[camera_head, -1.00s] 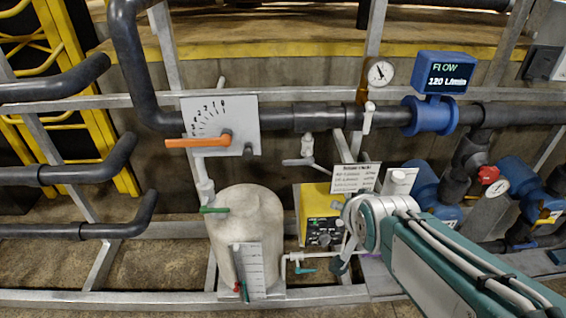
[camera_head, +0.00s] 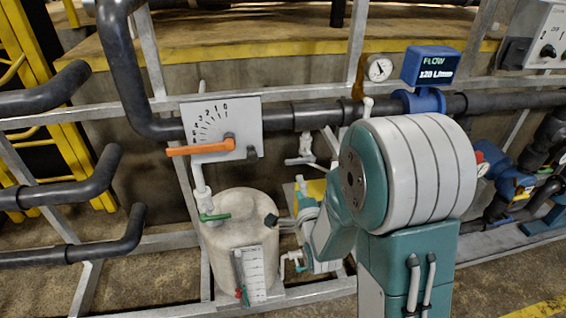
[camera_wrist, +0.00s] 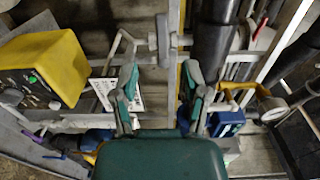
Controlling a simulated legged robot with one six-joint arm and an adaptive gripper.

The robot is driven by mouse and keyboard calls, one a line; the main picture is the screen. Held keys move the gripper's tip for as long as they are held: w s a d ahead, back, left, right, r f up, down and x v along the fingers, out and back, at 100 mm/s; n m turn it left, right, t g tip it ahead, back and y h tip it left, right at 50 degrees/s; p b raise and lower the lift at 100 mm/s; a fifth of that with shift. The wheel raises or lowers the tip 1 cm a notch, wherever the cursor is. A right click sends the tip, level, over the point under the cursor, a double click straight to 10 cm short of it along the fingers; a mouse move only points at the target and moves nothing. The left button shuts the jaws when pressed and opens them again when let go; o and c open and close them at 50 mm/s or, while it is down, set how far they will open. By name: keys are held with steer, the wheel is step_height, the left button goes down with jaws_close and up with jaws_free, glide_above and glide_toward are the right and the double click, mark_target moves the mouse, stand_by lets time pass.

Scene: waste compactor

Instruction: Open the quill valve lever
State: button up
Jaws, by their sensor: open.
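A small pale valve with a lever (camera_head: 305,151) hangs under the main dark pipe, left of my arm. It seems to be the quill valve; no readable label confirms this. In the wrist view, a pale bent lever (camera_wrist: 121,50) and a grey handle-like part (camera_wrist: 163,40) lie ahead of my gripper. My gripper (camera_wrist: 161,84) is open and empty, its two fingers spread, apart from the lever. In the head view my arm covers part of the area right of the valve, and the fingers are hard to make out.
An orange lever (camera_head: 202,147) sits on a white scale plate (camera_head: 246,113). Below stands a pale tank (camera_head: 225,238) with a green handle (camera_head: 214,217). A yellow box (camera_wrist: 58,62) is at left in the wrist view. Metal rails and the dark pipe (camera_wrist: 214,45) crowd the space.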

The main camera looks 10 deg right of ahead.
mark_target(294, 164)
steer(key=w, duration=0.1)
steer(key=w+d, duration=0.1)
steer(key=w, duration=0.2)
steer(key=shift+w+d, duration=0.2)
steer(key=shift+d, duration=0.1)
steer(key=w, duration=0.1)
steer(key=w+a, duration=0.1)
steer(key=w, duration=0.3)
steer(key=shift+w+a, duration=0.15)
steer(key=shift+a, duration=0.1)
steer(key=shift+w, duration=0.35)
steer(key=shift+w+d, duration=0.15)
steer(key=shift+d, duration=0.4)
steer(key=c, duration=0.6)
steer(key=shift+a, duration=0.25)
jaws_close()
